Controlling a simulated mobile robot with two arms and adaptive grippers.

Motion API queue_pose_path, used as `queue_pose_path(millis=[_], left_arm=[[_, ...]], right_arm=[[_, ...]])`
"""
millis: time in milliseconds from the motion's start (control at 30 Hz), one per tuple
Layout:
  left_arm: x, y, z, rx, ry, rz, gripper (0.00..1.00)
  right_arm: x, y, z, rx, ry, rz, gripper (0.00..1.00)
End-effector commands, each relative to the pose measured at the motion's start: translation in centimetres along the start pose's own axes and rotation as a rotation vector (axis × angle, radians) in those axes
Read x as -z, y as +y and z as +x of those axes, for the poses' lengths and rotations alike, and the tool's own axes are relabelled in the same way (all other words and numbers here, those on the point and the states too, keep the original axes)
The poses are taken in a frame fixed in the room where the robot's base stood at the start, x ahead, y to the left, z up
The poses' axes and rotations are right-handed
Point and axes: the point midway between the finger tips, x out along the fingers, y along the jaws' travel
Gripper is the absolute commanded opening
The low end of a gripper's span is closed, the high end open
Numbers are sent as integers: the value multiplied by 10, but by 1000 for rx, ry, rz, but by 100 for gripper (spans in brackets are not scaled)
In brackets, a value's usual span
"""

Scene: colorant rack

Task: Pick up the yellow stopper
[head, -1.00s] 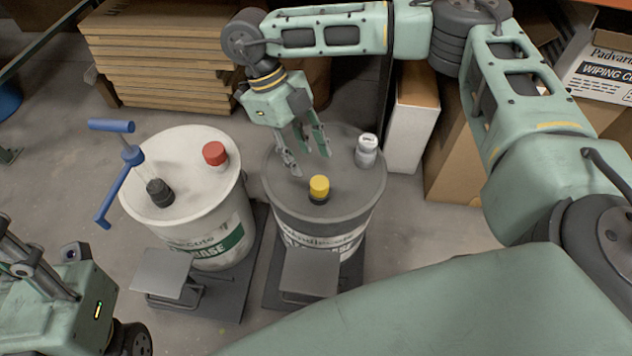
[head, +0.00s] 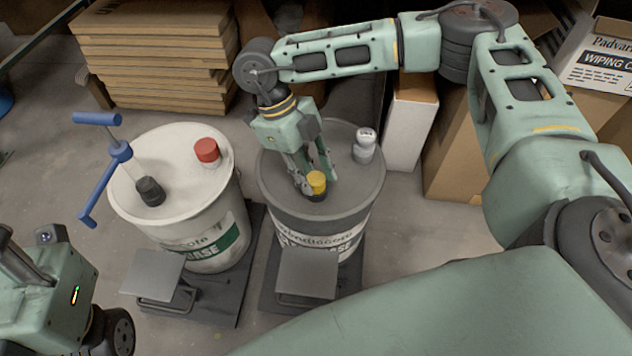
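The yellow stopper (head: 317,182) sits in a dark collar on the grey lid of the right drum (head: 352,197), near the lid's front edge. My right gripper (head: 318,184) comes down from above and behind, with its fingers at the stopper, one on its left and one at its right rear. The fingers stand apart; whether they touch the stopper cannot be told. My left gripper is only partly in view at the lower left (head: 15,258); its fingertips are not clear.
A grey-white cap (head: 365,146) stands on the same lid, right of my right gripper. The left drum (head: 185,215) carries a red stopper (head: 207,150), a black stopper (head: 150,191) and a blue-handled pump (head: 121,152). Cardboard boxes (head: 150,60) stand behind.

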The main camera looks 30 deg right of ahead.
Motion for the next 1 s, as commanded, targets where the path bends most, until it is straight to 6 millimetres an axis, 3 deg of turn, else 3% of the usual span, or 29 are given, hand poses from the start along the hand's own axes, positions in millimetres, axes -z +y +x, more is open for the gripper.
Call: queue_pose_path(millis=[167,467,667,833,1000], left_arm=[[0,0,0,0,1,0,40],[1,0,1,0,1,-1,40],[2,-1,3,8,-14,-2,40],[4,-1,-6,27,-73,-8,40],[6,-1,8,27,-69,-9,40]], right_arm=[[0,3,0,-6,0,-5,7],[0,3,-2,-6,-2,-5,7],[7,2,-18,-5,-3,-5,7],[21,3,-45,-4,-1,-6,7],[61,15,-49,-5,1,-9,7]])
